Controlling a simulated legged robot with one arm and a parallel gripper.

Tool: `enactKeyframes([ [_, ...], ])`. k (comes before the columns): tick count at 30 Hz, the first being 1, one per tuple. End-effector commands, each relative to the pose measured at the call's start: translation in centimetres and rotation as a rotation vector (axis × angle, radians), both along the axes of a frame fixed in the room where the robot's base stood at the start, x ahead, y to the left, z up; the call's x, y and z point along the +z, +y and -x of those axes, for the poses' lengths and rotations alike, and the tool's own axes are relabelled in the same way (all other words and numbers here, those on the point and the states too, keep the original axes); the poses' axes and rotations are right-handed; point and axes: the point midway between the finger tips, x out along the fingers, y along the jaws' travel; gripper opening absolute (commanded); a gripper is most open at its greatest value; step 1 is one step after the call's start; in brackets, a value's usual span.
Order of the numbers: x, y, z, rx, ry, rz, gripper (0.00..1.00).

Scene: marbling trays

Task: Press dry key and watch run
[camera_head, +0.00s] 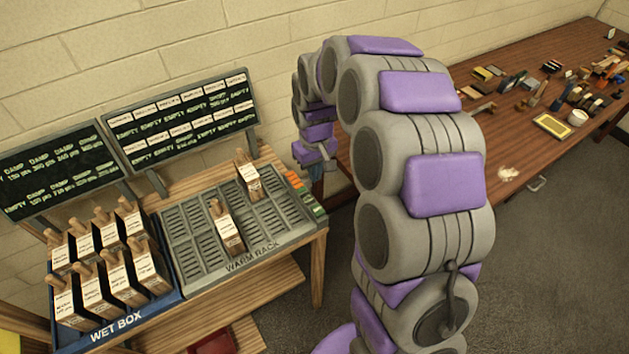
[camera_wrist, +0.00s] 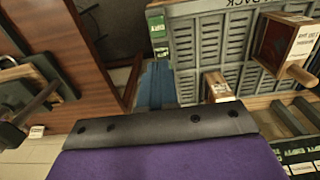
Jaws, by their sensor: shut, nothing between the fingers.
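A column of small keys (camera_head: 305,194) runs along the right end of the warm rack (camera_head: 187,262), orange at the back and green at the front. Their lettering is too small to read surely. In the wrist view, two green keys (camera_wrist: 157,38) show on the rack's end, and my gripper hides the others. My gripper (camera_head: 317,171) is shut and empty, with blue fingers (camera_wrist: 156,85) beside the back part of the key column; I cannot tell whether it touches a key. Two labelled wooden-handled blocks (camera_head: 229,231) (camera_head: 248,181) stand in the rack.
The wet box (camera_head: 119,334) at left holds several handled blocks. Two dark display boards (camera_head: 52,165) (camera_head: 182,119) stand behind; the left lists DAMP entries, the right mostly EMPTY. A wooden table (camera_head: 520,100) with scattered tools lies at right. Floor is open at front right.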

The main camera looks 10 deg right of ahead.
Motion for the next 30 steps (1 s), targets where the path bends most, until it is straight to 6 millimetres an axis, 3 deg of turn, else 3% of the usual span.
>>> enactKeyframes([
  [15,-9.8,0.0,0.2,0.000,0.006,0.001,0.00],
  [22,-12.1,0.0,0.2,0.000,0.004,0.000,0.00],
  [30,-12.5,0.0,0.2,0.000,0.003,0.000,0.00],
])
